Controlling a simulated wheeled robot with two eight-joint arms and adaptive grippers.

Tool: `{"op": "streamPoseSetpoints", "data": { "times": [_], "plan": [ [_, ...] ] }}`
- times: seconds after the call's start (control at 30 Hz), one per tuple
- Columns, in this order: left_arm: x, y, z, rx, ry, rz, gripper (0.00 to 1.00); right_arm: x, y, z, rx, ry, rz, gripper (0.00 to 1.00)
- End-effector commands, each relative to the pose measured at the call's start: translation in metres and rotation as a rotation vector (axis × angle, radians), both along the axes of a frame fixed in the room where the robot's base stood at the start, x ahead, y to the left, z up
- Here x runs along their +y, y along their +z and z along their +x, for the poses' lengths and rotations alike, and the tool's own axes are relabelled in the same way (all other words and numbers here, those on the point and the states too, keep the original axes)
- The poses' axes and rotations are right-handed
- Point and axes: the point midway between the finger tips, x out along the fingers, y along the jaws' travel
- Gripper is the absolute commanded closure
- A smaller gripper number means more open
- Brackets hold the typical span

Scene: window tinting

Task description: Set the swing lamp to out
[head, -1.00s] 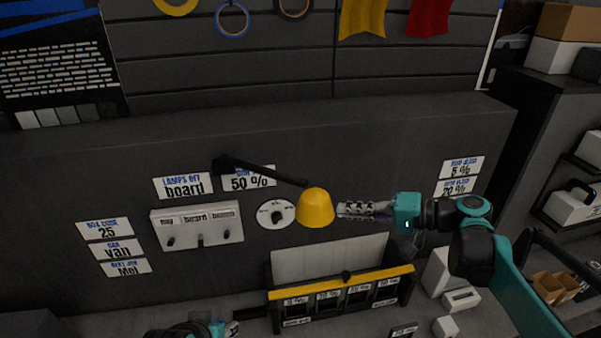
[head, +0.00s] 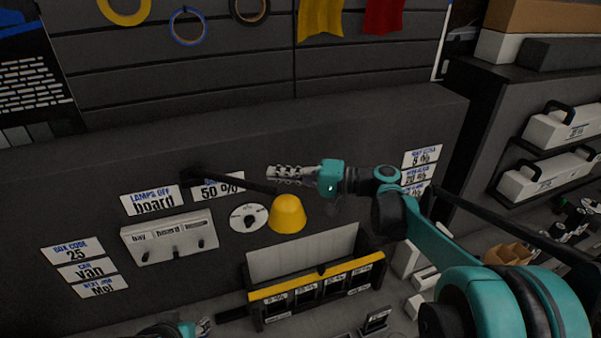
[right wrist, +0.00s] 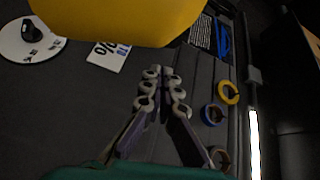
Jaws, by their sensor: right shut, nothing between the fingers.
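The swing lamp has a yellow shade (head: 287,214) on a black arm (head: 240,183) that reaches out to the right from a wall mount (head: 192,176). My right gripper (head: 270,173) is shut and empty. In the head view it shows just above the shade, across the line of the lamp arm's outer end. In the right wrist view the shade (right wrist: 120,15) fills the top, and the shut fingers (right wrist: 165,75) are below it with a gap. My left gripper (head: 203,327) shows only partly at the bottom edge; its jaws are unclear.
A round dial (head: 248,218) sits on the wall beside the shade. A switch panel (head: 169,238) and cards such as "LAMPS OFF board" (head: 152,201) are to the left. A yellow-edged box with labelled slots (head: 317,283) stands below. White cases (head: 550,175) fill shelves at right.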

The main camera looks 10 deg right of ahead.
Motion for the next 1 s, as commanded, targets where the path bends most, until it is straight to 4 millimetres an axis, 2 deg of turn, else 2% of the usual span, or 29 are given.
{"op": "streamPoseSetpoints", "data": {
  "times": [0.1, 0.3, 0.77, 1.0],
  "plan": [
    [0.0, 0.006, 0.0, 0.0, 0.0, 0.0, 0.61, 0.012, -0.002, -0.016, 0.0, 0.001, 0.0, 1.0],
    [0.0, 0.009, 0.0, 0.0, 0.0, 0.0, 0.61, 0.021, -0.007, -0.03, 0.0, 0.0, 0.0, 1.0],
    [0.0, 0.009, 0.0, 0.0, 0.0, 0.0, 0.61, 0.023, -0.008, -0.033, 0.0, -0.002, -0.001, 1.0],
    [0.0, 0.009, 0.0, 0.0, 0.0, 0.0, 0.61, 0.036, -0.008, -0.042, 0.0, -0.042, -0.001, 1.0]
  ]
}}
